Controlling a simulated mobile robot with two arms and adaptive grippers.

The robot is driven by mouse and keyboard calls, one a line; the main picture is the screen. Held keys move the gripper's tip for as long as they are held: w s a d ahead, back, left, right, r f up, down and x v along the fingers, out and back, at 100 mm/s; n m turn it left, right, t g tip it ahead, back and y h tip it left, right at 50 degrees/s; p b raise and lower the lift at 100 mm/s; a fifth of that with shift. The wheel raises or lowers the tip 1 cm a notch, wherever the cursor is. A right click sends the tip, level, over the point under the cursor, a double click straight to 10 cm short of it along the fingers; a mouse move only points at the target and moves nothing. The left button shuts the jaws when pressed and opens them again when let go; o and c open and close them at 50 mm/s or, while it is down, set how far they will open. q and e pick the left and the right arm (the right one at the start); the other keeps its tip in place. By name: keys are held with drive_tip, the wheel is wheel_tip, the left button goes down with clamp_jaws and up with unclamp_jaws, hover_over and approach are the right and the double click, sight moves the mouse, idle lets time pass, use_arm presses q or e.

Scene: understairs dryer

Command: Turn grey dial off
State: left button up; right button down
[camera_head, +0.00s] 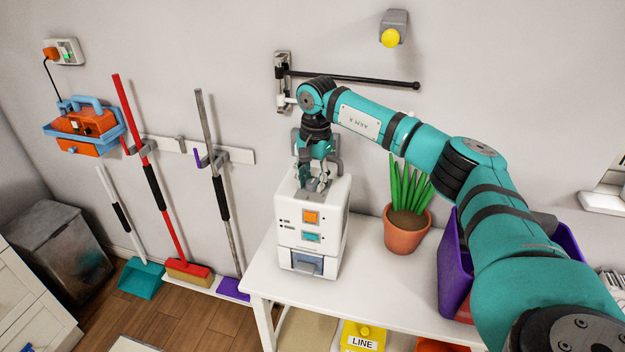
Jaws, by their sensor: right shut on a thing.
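A white box-shaped machine (333,222) stands on the white table, with an orange square button and a teal square button on its front. My right gripper (316,184) reaches down to the recessed top of this machine and is shut on a small part there, apparently the grey dial. The fingers cover most of that part, so I cannot tell which way it is turned. My left gripper is not in view.
A potted plant (406,229) stands right of the machine, and a purple bin (453,266) is further right under my right arm. A black bar (350,77) sticks out from the wall above. The white tabletop (372,290) is clear in front.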

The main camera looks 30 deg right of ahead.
sight(314, 183)
drive_tip(key=shift+r+n, duration=0.1)
drive_tip(key=shift+n, duration=0.5)
drive_tip(key=c, duration=0.9)
unclamp_jaws()
drive_tip(key=shift+c, duration=0.2)
wheel_tip(314, 183, up, 12)
drive_tip(key=shift+s, duration=0.25)
drive_tip(key=shift+d, duration=0.15)
